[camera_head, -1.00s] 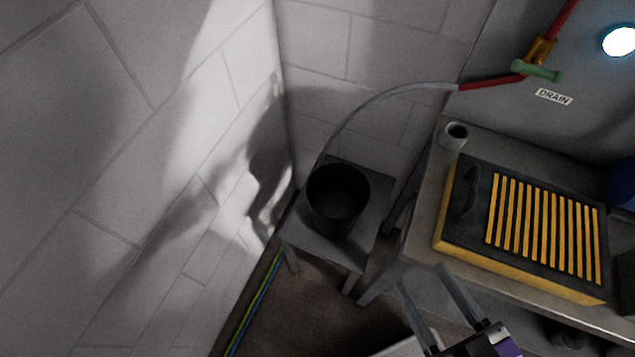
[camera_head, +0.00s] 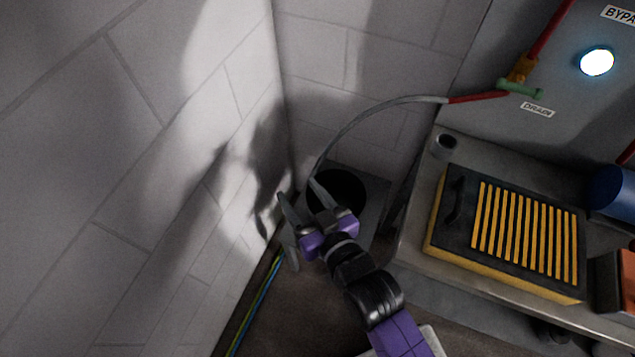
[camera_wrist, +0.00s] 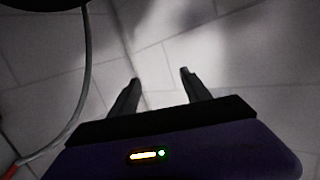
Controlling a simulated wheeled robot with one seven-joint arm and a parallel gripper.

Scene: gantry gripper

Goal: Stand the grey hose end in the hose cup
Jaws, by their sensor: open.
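The grey hose (camera_head: 357,122) runs from a red pipe by the green-handled drain valve, arches left along the wall and drops behind the black bucket (camera_head: 350,188). Its lower end is hidden. In the wrist view the hose (camera_wrist: 84,85) curves down the left side, apart from my fingers. The hose cup is probably the small grey cup (camera_head: 444,146) at the bench's back left corner; it looks empty. My gripper (camera_head: 296,196) is open and empty, in front of the bucket's left side in the head view. In the wrist view its fingers (camera_wrist: 160,76) point toward the tiled wall.
The bucket stands on a small grey stool (camera_head: 375,192) in the corner. A yellow and black slatted case (camera_head: 505,240) lies on the metal bench (camera_head: 412,240), with a blue object (camera_head: 612,190) to its right. The tiled wall is close on the left.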

